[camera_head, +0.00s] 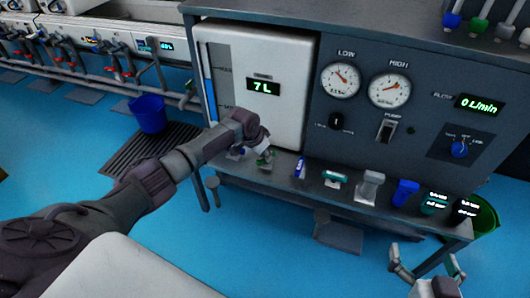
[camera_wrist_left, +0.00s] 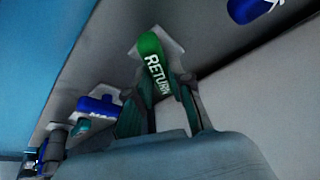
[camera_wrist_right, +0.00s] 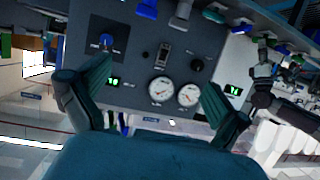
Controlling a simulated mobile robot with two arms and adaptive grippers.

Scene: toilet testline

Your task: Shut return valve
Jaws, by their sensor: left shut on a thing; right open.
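The return valve has a green handle (camera_wrist_left: 151,62) marked RETURN, seen close up in the left wrist view. My left gripper (camera_wrist_left: 160,98) has its two fingers on either side of the handle's lower part and is shut on it. In the head view the left gripper (camera_head: 258,148) is at the shelf below the white tank, and the green handle (camera_head: 265,157) is partly hidden by it. My right gripper (camera_head: 428,278) is open and empty at the lower right, in front of the shelf. In the right wrist view its fingers (camera_wrist_right: 155,108) are wide apart.
The white tank (camera_head: 290,60) reads 7 L and the flow display (camera_head: 479,105) reads 0 L/min. A blue-handled valve (camera_head: 300,167) stands just right of the green one. Blue (camera_head: 405,192) and black cups are further right. A blue bucket (camera_head: 148,113) stands on the floor.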

